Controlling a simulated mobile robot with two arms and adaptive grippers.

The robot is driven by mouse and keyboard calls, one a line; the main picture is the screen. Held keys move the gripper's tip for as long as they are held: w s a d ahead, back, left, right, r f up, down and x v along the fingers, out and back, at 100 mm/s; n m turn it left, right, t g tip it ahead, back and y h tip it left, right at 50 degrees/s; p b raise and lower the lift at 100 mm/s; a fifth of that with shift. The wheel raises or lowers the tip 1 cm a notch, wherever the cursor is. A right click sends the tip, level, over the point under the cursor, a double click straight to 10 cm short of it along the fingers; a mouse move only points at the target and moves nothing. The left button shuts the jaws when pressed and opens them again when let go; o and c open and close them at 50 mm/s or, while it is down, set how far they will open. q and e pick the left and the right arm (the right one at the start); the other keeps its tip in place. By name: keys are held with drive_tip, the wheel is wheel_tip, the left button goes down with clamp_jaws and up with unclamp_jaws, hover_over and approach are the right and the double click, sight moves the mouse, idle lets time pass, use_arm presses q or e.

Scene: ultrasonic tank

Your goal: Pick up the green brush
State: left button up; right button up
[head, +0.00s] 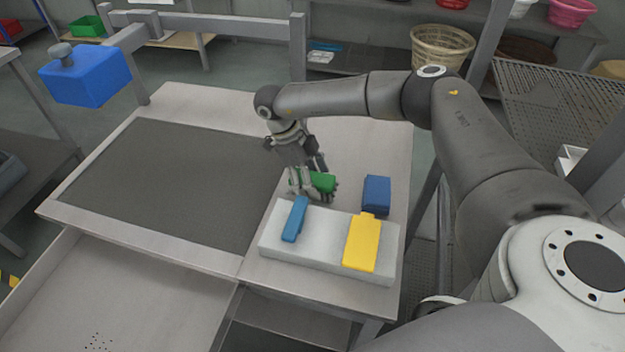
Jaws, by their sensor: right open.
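The green brush (322,182) lies on the metal table just behind the white block (323,246). Pale, striped parts show around its left end; I cannot tell whether these are bristles. My right gripper (302,164) is open and points down just above and behind the green brush. Its fingers are small and partly overlap in this view, so I cannot tell whether they touch the brush. My left gripper is not in view.
A blue brush-like piece (295,219) and a yellow one (362,242) lie on the white block. A dark blue block (376,194) stands to the right of the green brush. A dark grey mat (170,180) covers the table's left part and is clear. A sink basin (110,300) lies in front.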

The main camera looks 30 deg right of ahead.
drive_tip(key=shift+f, duration=0.25)
idle(0.5)
drive_tip(key=c, duration=1.1)
